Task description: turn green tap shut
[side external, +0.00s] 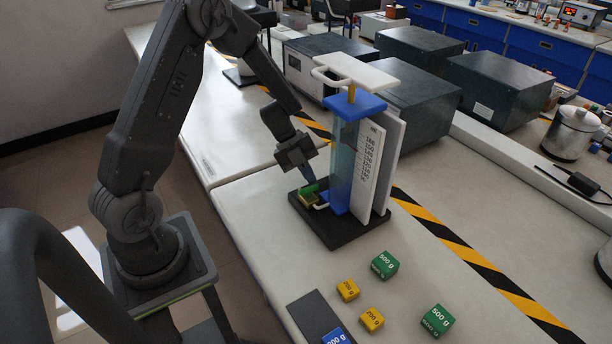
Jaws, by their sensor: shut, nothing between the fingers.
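The green tap (309,189) is a small green handle on a brass-coloured body, low on the left side of a clear column (345,165). The column has blue fittings and stands upright on a black base (343,232), beside a white scale marked in numbers. My gripper (309,180) points down with its fingers together, right at the green handle. I cannot tell whether the fingertips touch the handle or sit just above it. A white spout or tube (320,206) shows beside the tap.
Green weights (385,265), yellow weights (348,290) and a blue weight (337,337) lie in front of the base. A dark pad (318,318) lies at the bench's front edge. Grey boxes (410,100) stand behind the column. Striped tape (470,262) crosses the bench.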

